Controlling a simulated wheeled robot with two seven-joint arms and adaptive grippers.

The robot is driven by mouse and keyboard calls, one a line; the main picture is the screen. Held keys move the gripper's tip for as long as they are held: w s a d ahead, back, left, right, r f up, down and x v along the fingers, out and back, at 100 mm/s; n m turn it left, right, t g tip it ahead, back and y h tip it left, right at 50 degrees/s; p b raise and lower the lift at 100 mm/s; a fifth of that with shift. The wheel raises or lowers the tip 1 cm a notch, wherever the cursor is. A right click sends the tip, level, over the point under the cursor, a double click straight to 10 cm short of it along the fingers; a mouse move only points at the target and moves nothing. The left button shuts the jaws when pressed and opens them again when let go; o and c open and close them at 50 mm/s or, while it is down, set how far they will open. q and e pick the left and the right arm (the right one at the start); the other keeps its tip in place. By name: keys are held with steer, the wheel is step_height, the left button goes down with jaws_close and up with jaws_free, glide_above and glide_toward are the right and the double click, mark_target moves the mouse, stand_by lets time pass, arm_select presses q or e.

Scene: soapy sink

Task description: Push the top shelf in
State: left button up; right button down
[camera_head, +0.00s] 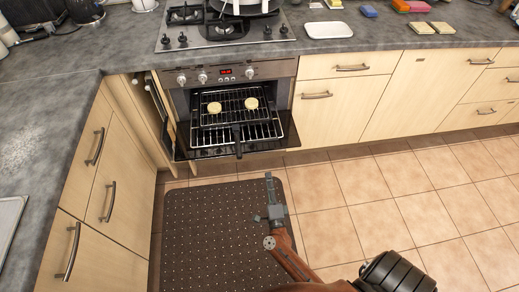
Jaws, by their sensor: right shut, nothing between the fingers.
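The oven (239,74) stands open under the counter, its dark glass door (276,148) folded down. A wire shelf (210,138) sticks out of the oven over the door. Above it is a dark ribbed grill surface (216,121) with two round pale food pieces (214,107) (252,103) on it. A dark handle (237,140) points from it towards me. I cannot tell clearly whether another shelf lies beneath this grill surface. My right gripper (270,180) is shut and empty, in front of the door's right side and apart from the shelves. My left gripper is not in view.
A dark dotted mat (205,230) lies on the tiled floor before the oven. Cabinets stand left (100,190) and right (335,105). A hob (225,30), a white tray (328,30) and sponges are on the counter. The floor to the right is clear.

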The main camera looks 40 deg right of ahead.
arm_select(q)
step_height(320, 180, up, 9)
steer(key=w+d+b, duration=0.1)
steer(key=b, duration=0.1)
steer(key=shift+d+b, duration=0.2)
steer(key=shift+b, duration=0.15)
arm_select(e)
steer(key=shift+x, duration=7.05)
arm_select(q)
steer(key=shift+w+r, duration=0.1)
arm_select(e)
steer(key=shift+s+d+r, duration=0.1)
